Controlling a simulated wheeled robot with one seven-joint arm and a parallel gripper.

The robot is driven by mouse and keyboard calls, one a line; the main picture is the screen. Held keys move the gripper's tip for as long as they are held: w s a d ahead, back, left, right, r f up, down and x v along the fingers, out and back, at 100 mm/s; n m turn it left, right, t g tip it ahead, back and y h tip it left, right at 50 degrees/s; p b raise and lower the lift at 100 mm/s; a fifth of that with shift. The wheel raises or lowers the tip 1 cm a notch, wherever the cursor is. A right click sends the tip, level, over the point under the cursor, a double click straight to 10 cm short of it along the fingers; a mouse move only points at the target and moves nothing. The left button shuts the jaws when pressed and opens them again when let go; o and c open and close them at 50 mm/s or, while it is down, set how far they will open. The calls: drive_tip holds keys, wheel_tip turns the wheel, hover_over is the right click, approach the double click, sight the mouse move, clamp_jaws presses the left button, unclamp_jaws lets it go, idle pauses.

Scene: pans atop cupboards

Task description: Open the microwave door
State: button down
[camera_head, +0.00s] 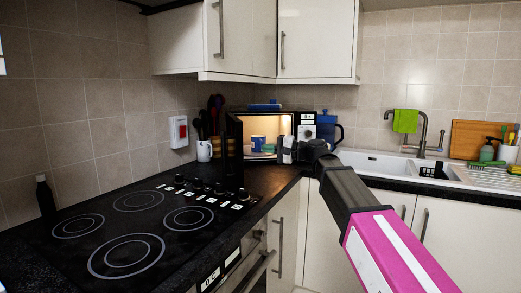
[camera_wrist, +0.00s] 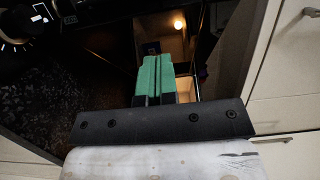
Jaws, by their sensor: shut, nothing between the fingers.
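The microwave (camera_head: 306,119) stands in the counter corner, with its lit interior showing. Its dark door (camera_head: 233,142) is swung outward at the left side of the opening. My gripper (camera_head: 269,149) is in front of the opening, with its green fingers pointing left toward the inner side of the door. A gap shows between the fingertips and the door. In the wrist view, the green fingers (camera_wrist: 155,76) are pressed together with nothing between them, and a lit space with a small lamp shows beyond them. The door's hinge and handle are not clear.
A blue mug (camera_head: 257,142) shows in the opening. A black hob (camera_head: 135,225) lies left, and a white mug of utensils (camera_head: 204,150) stands beside the door. A blue kettle (camera_head: 326,128) stands right of the microwave, before the sink (camera_head: 385,162). Wall cupboards (camera_head: 318,40) hang above.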

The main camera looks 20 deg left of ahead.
drive_tip(key=s+d, duration=0.1)
drive_tip(key=d, duration=0.7)
drive_tip(key=shift+s, duration=0.4)
drive_tip(key=w+d+f+m+t+h, duration=0.1)
drive_tip(key=w+d+f+h, duration=0.15)
drive_tip(key=d+f, duration=0.55)
drive_tip(key=w+d+f+t+h, duration=0.1)
drive_tip(key=d+f+t+h, duration=0.2)
drive_tip(key=f, duration=0.9)
drive_tip(key=w+d+f+m+h, duration=0.1)
drive_tip(key=d+f+h, duration=0.2)
drive_tip(key=d+f, duration=0.45)
drive_tip(key=s+d+f+g+h, duration=0.1)
drive_tip(key=s+d+f+h, duration=0.3)
drive_tip(key=d+f, duration=0.8)
drive_tip(key=s+d+f+h, duration=0.5)
drive_tip(key=d+f, duration=0.8)
drive_tip(key=d, duration=0.1)
drive_tip(key=shift+s+n+g, duration=0.3)
drive_tip(key=shift+s+g, duration=0.1)
drive_tip(key=shift+f, duration=0.1)
